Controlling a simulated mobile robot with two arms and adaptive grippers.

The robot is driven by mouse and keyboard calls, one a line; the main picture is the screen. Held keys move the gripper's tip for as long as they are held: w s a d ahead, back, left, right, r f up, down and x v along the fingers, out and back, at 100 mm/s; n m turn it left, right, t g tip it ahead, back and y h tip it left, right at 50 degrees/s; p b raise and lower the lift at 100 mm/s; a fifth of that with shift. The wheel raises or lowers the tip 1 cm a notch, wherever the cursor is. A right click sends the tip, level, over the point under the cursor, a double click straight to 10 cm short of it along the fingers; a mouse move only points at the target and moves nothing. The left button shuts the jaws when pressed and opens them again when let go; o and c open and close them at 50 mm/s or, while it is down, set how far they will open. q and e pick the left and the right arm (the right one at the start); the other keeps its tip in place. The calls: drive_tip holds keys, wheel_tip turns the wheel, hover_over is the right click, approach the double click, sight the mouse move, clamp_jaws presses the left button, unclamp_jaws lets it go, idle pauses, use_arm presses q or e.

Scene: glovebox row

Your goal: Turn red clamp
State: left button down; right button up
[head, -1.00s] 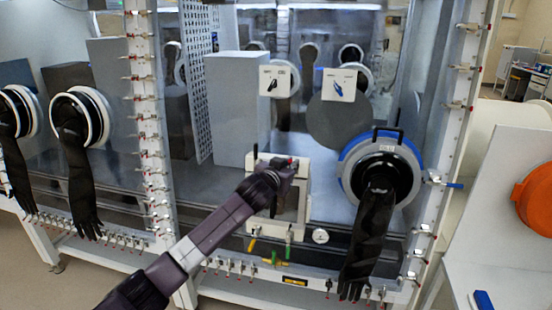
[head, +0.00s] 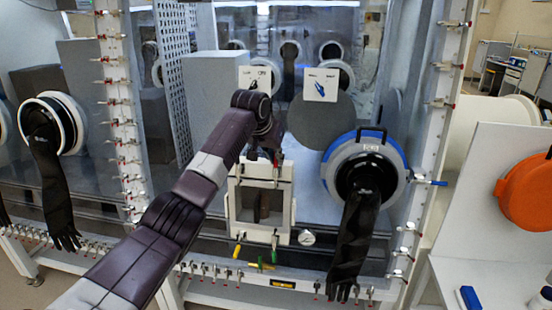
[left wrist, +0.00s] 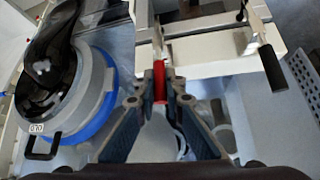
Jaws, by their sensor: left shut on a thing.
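The red clamp (left wrist: 159,82) shows in the left wrist view as a narrow red handle in front of a white frame. My left gripper (left wrist: 161,98) has its two fingers closed on either side of it. In the head view my left gripper (head: 274,156) is at the top right of the small white-framed hatch (head: 233,205) on the glovebox front. The arm and fingers hide most of the clamp there. My right gripper is in neither view.
A round blue-rimmed glove port (head: 402,190) with a hanging black glove (head: 352,235) is right of the hatch. A black-handled clamp (left wrist: 271,67) also sits on the white frame. Yellow and green handles (head: 238,247) hang below the hatch. An orange disc (head: 527,195) stands at far right.

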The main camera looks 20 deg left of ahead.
use_arm(q)
drive_tip(key=shift+w+g, duration=0.15)
drive_tip(key=shift+g, duration=0.15)
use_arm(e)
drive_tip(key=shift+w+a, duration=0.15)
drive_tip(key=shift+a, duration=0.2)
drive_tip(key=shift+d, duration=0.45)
use_arm(q)
drive_tip(key=c, duration=2)
unclamp_jaws()
drive_tip(key=shift+w+f, duration=0.1)
drive_tip(key=v, duration=1.2)
drive_tip(key=shift+w+a, duration=0.1)
drive_tip(key=shift+a, duration=0.05)
